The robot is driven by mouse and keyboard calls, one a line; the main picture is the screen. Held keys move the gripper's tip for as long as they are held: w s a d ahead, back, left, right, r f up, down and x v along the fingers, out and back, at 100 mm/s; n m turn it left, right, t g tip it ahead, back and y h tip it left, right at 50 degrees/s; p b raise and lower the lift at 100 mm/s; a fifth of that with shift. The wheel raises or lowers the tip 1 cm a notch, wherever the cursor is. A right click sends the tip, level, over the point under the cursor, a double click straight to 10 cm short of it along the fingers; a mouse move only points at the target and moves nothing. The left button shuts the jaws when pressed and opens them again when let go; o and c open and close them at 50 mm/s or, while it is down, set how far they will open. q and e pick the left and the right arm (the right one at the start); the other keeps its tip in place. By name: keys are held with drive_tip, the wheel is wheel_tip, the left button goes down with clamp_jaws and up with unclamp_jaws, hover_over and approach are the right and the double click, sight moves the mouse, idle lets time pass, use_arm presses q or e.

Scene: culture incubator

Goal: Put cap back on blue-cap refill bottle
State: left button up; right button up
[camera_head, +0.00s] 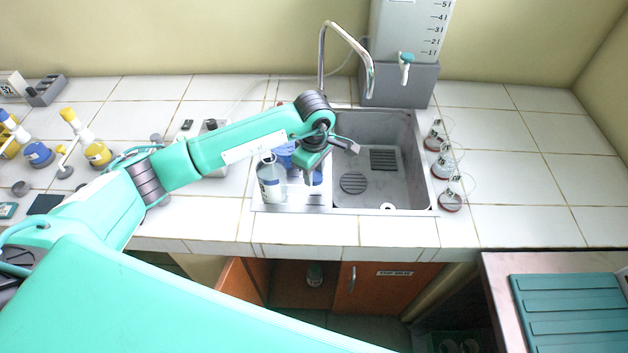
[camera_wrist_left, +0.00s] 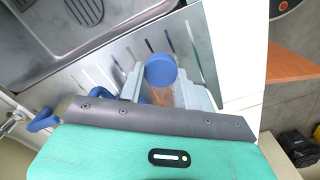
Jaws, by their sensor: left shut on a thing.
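My left gripper (camera_head: 312,176) is over the ribbed drainboard beside the sink, its fingers pointing down. Another blue object (camera_head: 285,153) is partly hidden behind my arm. Something blue (camera_wrist_left: 45,120) also shows at the left in the wrist view. My right gripper is not in view.
The sink basin (camera_head: 407,165) with a curved tap (camera_head: 322,55) lies right of the gripper. Several small flasks (camera_head: 450,200) stand right of the sink. Wash bottles (camera_head: 97,152) stand at the left. An orange cabinet door (camera_head: 385,285) is below the counter.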

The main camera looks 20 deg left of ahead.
sight(314, 175)
use_arm(q)
wheel_tip(314, 175, up, 16)
drive_tip(key=b, duration=0.3)
